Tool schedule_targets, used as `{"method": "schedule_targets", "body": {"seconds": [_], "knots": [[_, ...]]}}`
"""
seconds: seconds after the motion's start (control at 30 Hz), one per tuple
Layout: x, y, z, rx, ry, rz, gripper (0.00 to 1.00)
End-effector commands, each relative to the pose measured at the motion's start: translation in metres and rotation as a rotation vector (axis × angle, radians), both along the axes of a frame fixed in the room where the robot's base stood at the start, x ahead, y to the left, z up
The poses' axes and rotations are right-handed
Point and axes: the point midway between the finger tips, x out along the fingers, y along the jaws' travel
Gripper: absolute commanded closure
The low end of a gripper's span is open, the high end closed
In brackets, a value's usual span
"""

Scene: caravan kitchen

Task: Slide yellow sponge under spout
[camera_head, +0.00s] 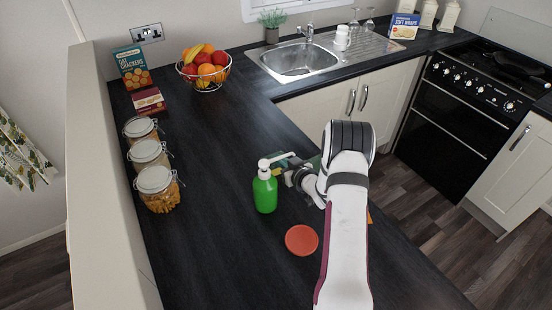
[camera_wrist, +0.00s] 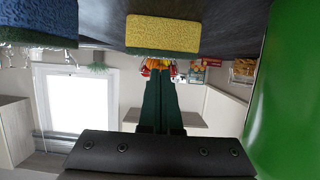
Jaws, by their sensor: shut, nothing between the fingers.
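A yellow sponge (camera_wrist: 163,35) with a dark scouring side shows at the top middle of the wrist view, on the dark worktop, which appears inverted there. My gripper (camera_wrist: 161,82) is shut and empty; its dark fingers point toward the sponge, and I cannot tell whether they touch it. The bottle also fills the right edge of the wrist view (camera_wrist: 296,90).
A blue sponge (camera_wrist: 38,22) is at the wrist view's upper left. A red-orange disc (camera_head: 301,240) lies in front of the bottle. Glass jars (camera_head: 159,190) line the left edge. A fruit bowl (camera_head: 204,72) and sink (camera_head: 300,60) stand behind. The worktop left of the bottle is clear.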

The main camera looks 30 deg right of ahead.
Motion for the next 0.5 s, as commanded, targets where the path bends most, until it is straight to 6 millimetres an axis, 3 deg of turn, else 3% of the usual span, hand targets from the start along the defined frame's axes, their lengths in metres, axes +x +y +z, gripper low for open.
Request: {"method": "schedule_targets", "body": {"seconds": [0.13,0.3,0.5], "knots": [[0.025,0.0,0.0,0.0,-0.001,0.0,1.0],[0.025,-0.001,-0.014,0.002,0.002,-0.002,1.0],[0.024,-0.001,-0.018,0.002,0.004,-0.003,1.0]]}}
